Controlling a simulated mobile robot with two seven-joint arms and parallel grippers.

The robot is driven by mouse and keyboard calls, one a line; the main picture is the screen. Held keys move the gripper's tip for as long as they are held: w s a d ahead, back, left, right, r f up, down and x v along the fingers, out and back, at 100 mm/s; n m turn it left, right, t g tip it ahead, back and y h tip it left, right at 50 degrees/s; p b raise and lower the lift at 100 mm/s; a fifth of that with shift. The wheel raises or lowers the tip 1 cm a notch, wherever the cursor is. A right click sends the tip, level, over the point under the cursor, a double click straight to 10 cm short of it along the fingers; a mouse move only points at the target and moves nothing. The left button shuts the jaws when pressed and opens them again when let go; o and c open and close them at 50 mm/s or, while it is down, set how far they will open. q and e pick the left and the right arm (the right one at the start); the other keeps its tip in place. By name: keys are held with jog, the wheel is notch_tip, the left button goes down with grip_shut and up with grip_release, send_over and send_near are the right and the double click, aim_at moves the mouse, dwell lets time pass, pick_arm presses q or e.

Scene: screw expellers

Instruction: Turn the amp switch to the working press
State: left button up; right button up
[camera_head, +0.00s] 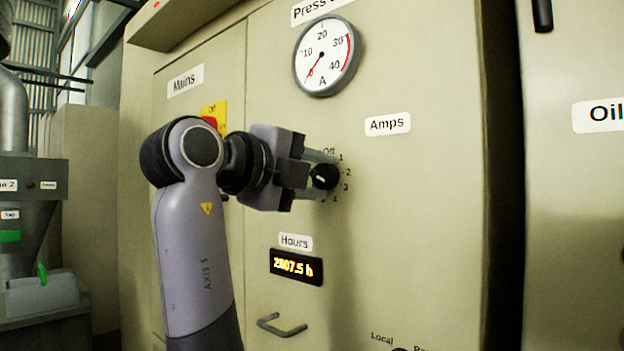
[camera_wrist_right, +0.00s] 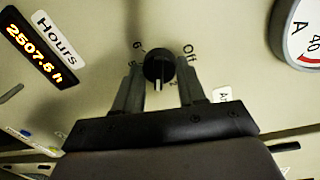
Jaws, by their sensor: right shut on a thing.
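The amp switch (camera_head: 325,177) is a round black knob on the beige cabinet front, ringed by printed marks "Off", "1", "2", "3" and "4". It also shows in the right wrist view (camera_wrist_right: 159,66), where its white pointer line points down, close to the "2"; the exact mark is hard to tell. My right gripper (camera_head: 318,170) reaches in from the left, shut on the knob with one finger on each side. The fingers cover part of the scale. The ammeter (camera_head: 324,56) above has its red needle low, near 0. My left gripper is out of view.
An "Amps" label (camera_head: 387,124) is right of the switch. The hours display (camera_head: 297,267) and a metal handle (camera_head: 282,325) are below. A red and yellow mains switch (camera_head: 213,115) is partly behind my arm. A hopper machine (camera_head: 35,195) stands far left.

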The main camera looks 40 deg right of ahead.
jog(key=m, duration=0.2)
jog(key=shift+m+b, duration=0.3)
jog(key=shift+m, duration=0.1)
jog(key=shift+f+m, duration=0.1)
jog(key=shift+m, duration=1.1)
jog(key=shift+m+t+h+b, duration=0.35)
jog(key=shift+m+b, duration=0.2)
jog(key=shift+m, duration=1.25)
jog(key=o, duration=1.1)
jog(key=shift+d, duration=0.1)
jog(key=shift+c, duration=0.2)
jog(key=s+a, duration=0.1)
jog(key=a, duration=0.6)
